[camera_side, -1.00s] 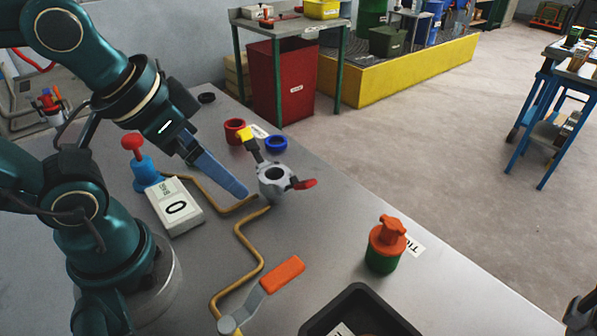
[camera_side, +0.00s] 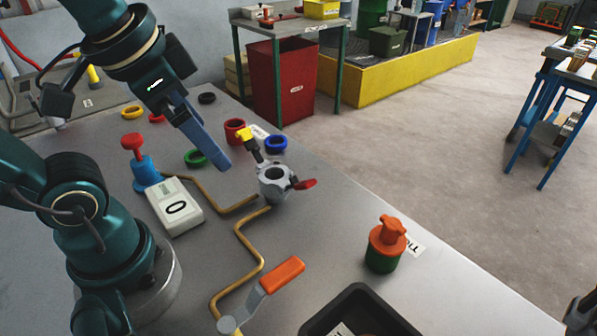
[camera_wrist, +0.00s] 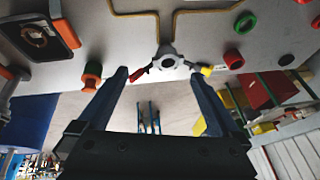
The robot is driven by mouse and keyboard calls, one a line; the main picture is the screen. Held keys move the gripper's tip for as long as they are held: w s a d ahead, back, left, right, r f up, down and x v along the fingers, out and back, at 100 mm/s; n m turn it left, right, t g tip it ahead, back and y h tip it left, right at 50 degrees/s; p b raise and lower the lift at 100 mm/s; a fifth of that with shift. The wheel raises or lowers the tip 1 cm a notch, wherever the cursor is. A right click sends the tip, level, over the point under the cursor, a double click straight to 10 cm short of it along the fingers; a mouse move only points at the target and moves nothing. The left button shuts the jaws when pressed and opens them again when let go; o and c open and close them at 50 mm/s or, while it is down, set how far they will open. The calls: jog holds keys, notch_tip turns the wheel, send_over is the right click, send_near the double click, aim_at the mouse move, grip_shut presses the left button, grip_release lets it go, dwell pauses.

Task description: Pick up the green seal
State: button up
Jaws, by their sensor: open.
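The green seal (camera_side: 187,159) is a flat ring lying on the metal table, left of the red cup-like ring, in the side view. In the wrist view the green seal (camera_wrist: 238,26) is at the upper right. My gripper (camera_side: 224,164) is above the table, its fingers just right of the seal in the picture and partly in front of its right side. In the wrist view my gripper (camera_wrist: 159,75) has its two fingers wide apart with nothing between them. The exact height above the table is hard to tell.
A grey valve fitting (camera_side: 272,182) with red and yellow handles stands right of the fingers. A red ring (camera_side: 234,127), blue ring (camera_side: 276,148), black ring (camera_side: 207,98) and yellow ring (camera_side: 132,112) lie around. A white box (camera_side: 174,204) and bent pipe (camera_side: 245,240) are nearer.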

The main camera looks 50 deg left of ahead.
aim_at(194, 155)
jog(key=w+a+m+g+y, duration=0.25)
jog(key=a+m+y, duration=0.35)
jog(key=a+m, duration=0.3)
jog(key=w+a+m+g+y, duration=0.1)
jog(key=w+a+m+y, duration=0.2)
jog(key=a+m+y, duration=0.45)
jog(key=shift+m+h, duration=0.55)
jog(key=shift+h, duration=0.1)
jog(key=f, duration=0.6)
jog(key=a+f, duration=0.1)
jog(key=f, duration=1.1)
jog(key=shift+s+a+f, duration=0.1)
jog(key=shift+a, duration=0.2)
jog(key=shift+x, duration=2.55)
jog(key=c, duration=1.4)
